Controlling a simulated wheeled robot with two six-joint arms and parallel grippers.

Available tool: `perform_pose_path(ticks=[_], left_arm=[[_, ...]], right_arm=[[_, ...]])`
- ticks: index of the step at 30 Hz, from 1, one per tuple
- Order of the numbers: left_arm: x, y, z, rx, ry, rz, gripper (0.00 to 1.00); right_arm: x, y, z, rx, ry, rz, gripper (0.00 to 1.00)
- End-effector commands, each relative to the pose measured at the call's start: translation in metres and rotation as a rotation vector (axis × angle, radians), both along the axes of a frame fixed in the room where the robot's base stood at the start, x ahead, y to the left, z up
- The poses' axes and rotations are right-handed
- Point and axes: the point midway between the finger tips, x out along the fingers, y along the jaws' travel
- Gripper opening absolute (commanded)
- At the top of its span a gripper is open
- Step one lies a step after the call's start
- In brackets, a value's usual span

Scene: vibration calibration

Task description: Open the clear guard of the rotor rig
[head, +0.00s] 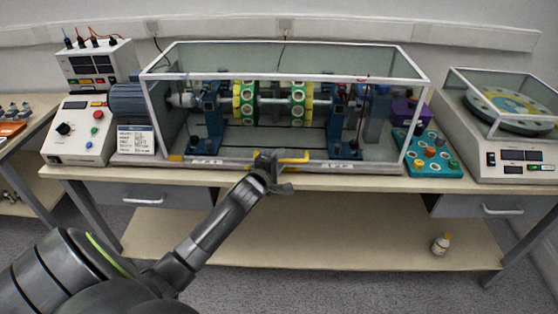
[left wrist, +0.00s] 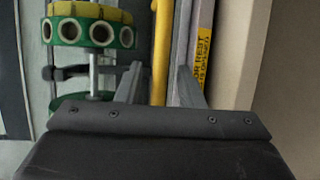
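The clear guard (head: 285,58) is a see-through box with a white frame, closed down over the rotor rig. Inside it the green and yellow rotor discs (head: 245,103) sit on a shaft between blue supports; a disc also shows in the left wrist view (left wrist: 90,30). A yellow handle (head: 297,156) runs along the guard's lower front edge. My left gripper (head: 268,160) is at the handle's middle and hides part of it. In the left wrist view, the yellow bar (left wrist: 160,60) lies between my left fingers (left wrist: 160,88), with gaps beside it. My right gripper is not in view.
The rig stands on a wooden bench (head: 200,177). A control box (head: 80,130) is left, and a teal tray of knobs (head: 430,153) and a covered turntable device (head: 505,125) are right.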

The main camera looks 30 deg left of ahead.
Motion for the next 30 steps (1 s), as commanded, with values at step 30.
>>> perform_pose_path(ticks=[30], left_arm=[[0.0025, 0.0002, 0.0023, -0.004, 0.004, 0.0, 0.0]], right_arm=[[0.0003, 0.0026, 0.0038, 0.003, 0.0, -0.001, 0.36]])
